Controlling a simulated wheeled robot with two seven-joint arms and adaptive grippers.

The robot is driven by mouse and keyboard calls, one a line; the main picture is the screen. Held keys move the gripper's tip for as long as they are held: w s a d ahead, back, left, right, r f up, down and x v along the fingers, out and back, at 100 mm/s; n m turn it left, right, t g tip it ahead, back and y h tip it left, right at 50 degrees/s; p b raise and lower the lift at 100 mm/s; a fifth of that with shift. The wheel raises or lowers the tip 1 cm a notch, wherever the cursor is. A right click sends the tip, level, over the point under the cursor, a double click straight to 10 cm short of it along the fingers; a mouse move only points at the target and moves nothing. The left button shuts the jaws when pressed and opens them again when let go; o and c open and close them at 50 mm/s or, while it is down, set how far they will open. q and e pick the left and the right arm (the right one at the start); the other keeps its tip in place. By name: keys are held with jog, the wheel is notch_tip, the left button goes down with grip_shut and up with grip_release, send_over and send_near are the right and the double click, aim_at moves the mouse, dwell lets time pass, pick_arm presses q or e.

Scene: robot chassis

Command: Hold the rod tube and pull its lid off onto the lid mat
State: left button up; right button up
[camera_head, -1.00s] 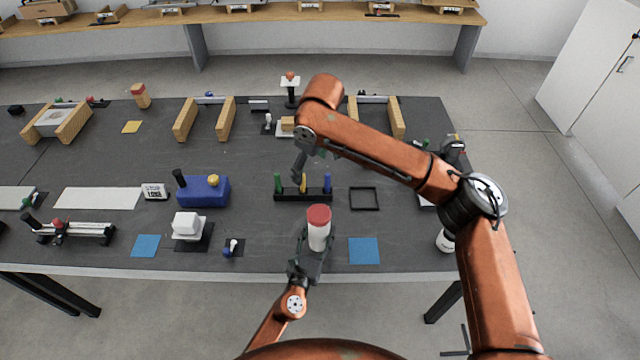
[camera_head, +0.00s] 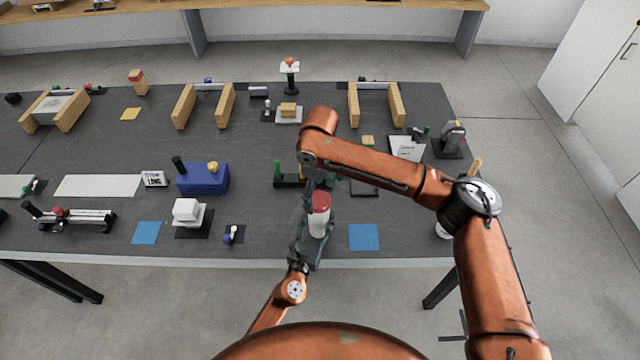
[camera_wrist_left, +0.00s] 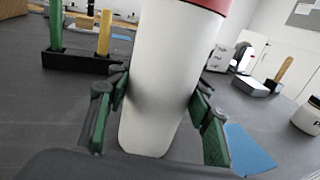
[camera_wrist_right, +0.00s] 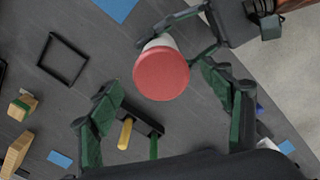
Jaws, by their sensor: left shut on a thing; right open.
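The rod tube (camera_head: 319,224) is white with a red lid (camera_head: 321,200) on top, and it stands upright near the table's front edge. My left gripper (camera_head: 311,240) is shut on the tube's white body; its green pads sit on both sides of the tube (camera_wrist_left: 165,80) in the left wrist view. My right gripper (camera_wrist_right: 165,110) is open and above the tube, with the red lid (camera_wrist_right: 161,73) ahead of and partly between its fingers, not gripped. A blue square mat (camera_head: 364,237), probably the lid mat, lies bare just right of the tube.
A black rack with coloured rods (camera_head: 288,181) stands behind the tube, partly hidden by my right arm. A black square frame (camera_wrist_right: 63,59) lies beside it.

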aim_at(320, 199)
jog(key=shift+f, duration=0.8)
jog(key=shift+c, duration=0.2)
jog(key=c, duration=1.4)
jog(key=shift+r, duration=0.3)
jog(key=shift+r, duration=0.95)
jog(key=shift+r, duration=2)
pick_arm(q)
jog(key=o, duration=1.8)
jog(key=shift+c, duration=0.2)
